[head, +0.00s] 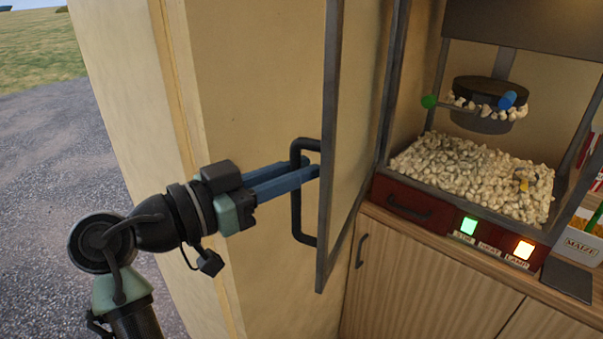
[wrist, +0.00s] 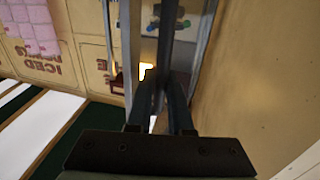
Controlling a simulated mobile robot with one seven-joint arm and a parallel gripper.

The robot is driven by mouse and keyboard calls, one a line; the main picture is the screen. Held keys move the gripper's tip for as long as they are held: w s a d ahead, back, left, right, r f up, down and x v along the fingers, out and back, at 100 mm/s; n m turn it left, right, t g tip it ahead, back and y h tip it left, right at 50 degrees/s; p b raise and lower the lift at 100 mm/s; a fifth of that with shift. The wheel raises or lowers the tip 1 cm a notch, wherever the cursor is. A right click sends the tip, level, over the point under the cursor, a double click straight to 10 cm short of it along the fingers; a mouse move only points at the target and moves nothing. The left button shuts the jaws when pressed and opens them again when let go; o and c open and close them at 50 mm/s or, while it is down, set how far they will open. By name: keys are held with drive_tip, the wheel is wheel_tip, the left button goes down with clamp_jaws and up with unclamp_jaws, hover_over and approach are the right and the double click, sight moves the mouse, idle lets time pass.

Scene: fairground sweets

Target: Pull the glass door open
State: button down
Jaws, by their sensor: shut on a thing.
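The glass door (head: 331,90) has a dark grey frame and belongs to the popcorn machine (head: 406,205). It stands swung well open to the left, seen at a steep angle, and the front of the machine is uncovered. Its black C-shaped handle (head: 296,215) is on the left face of the door. My gripper (head: 312,172) reaches in from the left with its blue fingers shut on the handle's upright bar. In the wrist view my fingers (wrist: 158,85) are close together; their exact contact with the handle is dark and hard to tell.
A cream wall panel (head: 250,90) stands close behind my gripper. Popcorn (head: 470,175) lies in the machine under a dark kettle (head: 490,90). A wooden cabinet (head: 430,285) is below. Lit green (head: 469,226) and orange (head: 524,249) buttons are on the front. Gravel ground (head: 50,150) is at left.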

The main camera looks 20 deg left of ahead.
drive_tip(key=c, duration=0.8)
unclamp_jaws()
drive_tip(key=shift+w, duration=0.1)
drive_tip(key=shift+c, duration=0.2)
drive_tip(key=b+v, duration=0.3)
drive_tip(key=v, duration=1)
